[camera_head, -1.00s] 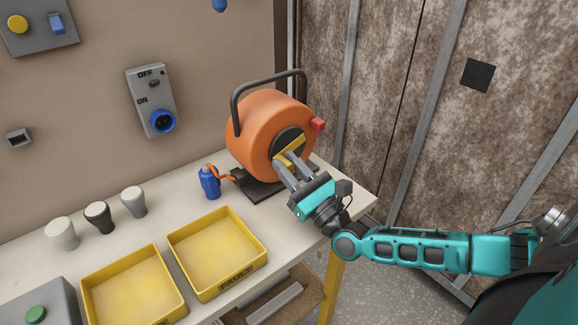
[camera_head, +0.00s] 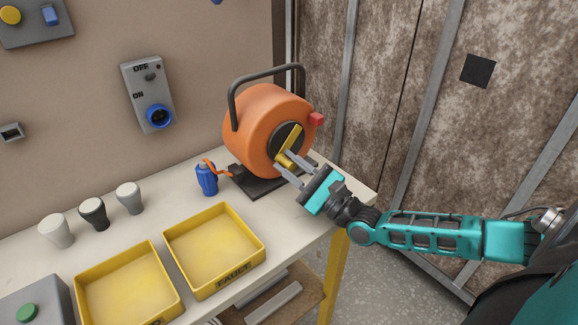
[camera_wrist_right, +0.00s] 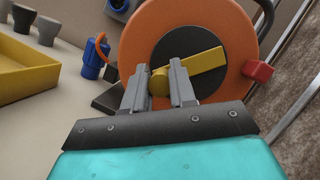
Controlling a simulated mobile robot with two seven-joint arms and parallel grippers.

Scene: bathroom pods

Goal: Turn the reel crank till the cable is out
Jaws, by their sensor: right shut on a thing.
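The orange cable reel (camera_head: 258,125) stands on a dark base at the right end of the bench, under a black carrying handle. Its yellow crank (camera_head: 292,138) lies across the dark hub and slants up to the right. My right gripper (camera_head: 284,162) is shut on the knob at the crank's lower end. In the right wrist view the knob (camera_wrist_right: 158,82) sits between the two fingers and the crank arm (camera_wrist_right: 200,65) runs right. A short orange cable (camera_head: 214,167) leads from the reel to a blue plug (camera_head: 206,180) on the bench. My left gripper is out of view.
Two yellow trays (camera_head: 258,232) and several cups (camera_head: 93,213) stand left of the reel. A grey OFF/ON box with a blue socket (camera_head: 159,116) is on the wall. A red block (camera_head: 317,119) juts from the reel's right side. The bench's front edge is near my forearm.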

